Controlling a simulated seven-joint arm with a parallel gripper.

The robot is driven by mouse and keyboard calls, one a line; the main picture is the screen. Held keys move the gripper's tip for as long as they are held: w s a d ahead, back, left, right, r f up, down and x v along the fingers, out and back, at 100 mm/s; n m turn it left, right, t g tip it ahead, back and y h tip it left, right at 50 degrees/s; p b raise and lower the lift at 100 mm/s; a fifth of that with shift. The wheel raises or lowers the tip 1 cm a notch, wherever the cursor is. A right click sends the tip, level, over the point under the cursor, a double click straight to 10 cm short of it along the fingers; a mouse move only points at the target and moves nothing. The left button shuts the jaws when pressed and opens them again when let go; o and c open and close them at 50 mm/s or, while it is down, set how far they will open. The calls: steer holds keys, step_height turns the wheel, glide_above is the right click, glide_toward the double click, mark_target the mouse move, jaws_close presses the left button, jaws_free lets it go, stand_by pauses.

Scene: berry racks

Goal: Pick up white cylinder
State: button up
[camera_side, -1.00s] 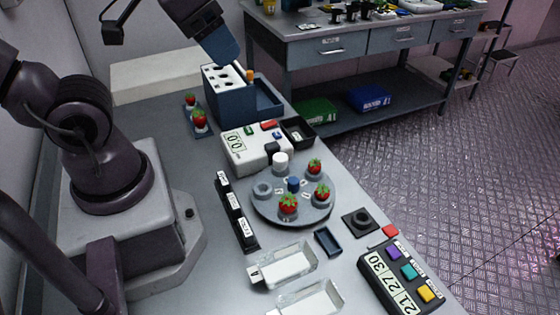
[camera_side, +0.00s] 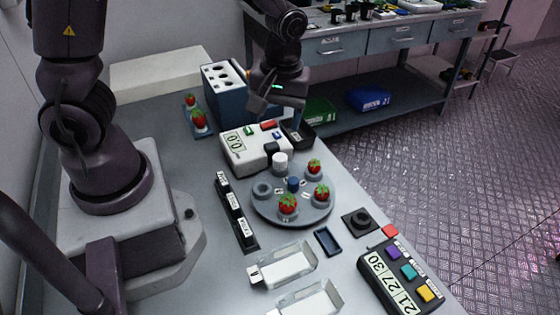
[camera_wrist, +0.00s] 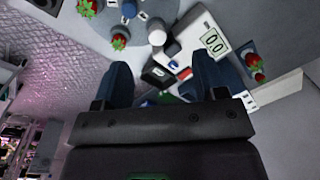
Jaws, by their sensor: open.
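My gripper (camera_side: 277,100) hangs above and behind the white device, apart from the cylinder. In the wrist view my gripper (camera_wrist: 163,75) has its two blue fingers spread wide with nothing between them. The fingertips are hard to make out in the side view.
Red strawberries (camera_side: 288,204) sit on the disc near the cylinder. A black block (camera_side: 272,149) is close beside it. A dark blue rack (camera_side: 222,95) and a black tray (camera_side: 298,132) are near my gripper. Clear glass trays (camera_side: 290,265) lie in front.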

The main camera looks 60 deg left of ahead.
steer(key=w+a+f+n, duration=0.2)
steer(key=w+n, duration=0.1)
steer(key=n, duration=0.6)
glide_above(280, 157)
steer(key=d, duration=0.1)
steer(key=shift+t+y, duration=0.3)
steer(key=f, duration=0.7)
steer(key=shift+w+d+f, duration=0.15)
steer(key=shift+w+f, duration=0.05)
steer(key=shift+s+a+f, duration=0.1)
steer(key=shift+a+f, duration=0.1)
steer(key=shift+f, duration=0.7)
steer(key=shift+s+a+f, duration=0.1)
steer(key=shift+a+f, duration=0.15)
steer(key=shift+f, duration=0.65)
steer(key=shift+a+f, duration=0.2)
steer(key=shift+f, duration=0.7)
steer(key=c, duration=1.1)
